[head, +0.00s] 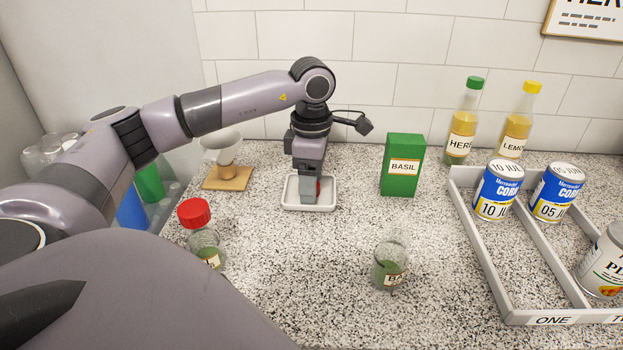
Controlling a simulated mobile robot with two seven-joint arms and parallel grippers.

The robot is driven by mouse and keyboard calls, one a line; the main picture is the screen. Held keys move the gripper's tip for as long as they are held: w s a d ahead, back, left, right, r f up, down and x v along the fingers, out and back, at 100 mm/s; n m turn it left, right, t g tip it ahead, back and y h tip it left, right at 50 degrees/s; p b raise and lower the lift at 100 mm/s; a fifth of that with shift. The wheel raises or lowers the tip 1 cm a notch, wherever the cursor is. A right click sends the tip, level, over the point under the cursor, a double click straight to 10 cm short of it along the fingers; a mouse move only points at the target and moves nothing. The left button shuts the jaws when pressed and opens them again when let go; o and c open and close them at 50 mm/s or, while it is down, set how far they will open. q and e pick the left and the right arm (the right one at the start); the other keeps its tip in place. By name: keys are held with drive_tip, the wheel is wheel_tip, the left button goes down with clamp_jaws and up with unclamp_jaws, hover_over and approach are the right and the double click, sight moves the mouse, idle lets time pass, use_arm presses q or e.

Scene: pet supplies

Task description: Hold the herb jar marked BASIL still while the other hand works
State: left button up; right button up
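A clear glass jar (388,268) with green contents stands upright on the speckled counter, right of centre; its label starts with "BA" and the rest is not readable. No lid shows on it. My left gripper (311,195) points down into a small white dish (325,208), behind and left of that jar and apart from it. A small red piece (318,187) shows at its fingertips, mostly hidden by them. The fingers are seen edge-on, so their opening cannot be judged. My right gripper is not in view.
A red-lidded jar (204,240) stands at the left, close to my arm. A green BASIL box (402,170) stands behind the glass jar. A grey divided tray (483,262) with cans is at the right, bottles (461,125) behind it. A cup (222,150) stands back left.

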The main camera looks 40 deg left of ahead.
use_arm(q)
wheel_tip(320, 180, up, 12)
drive_tip(key=p, duration=0.1)
drive_tip(key=shift+r, duration=0.2)
idle(0.3)
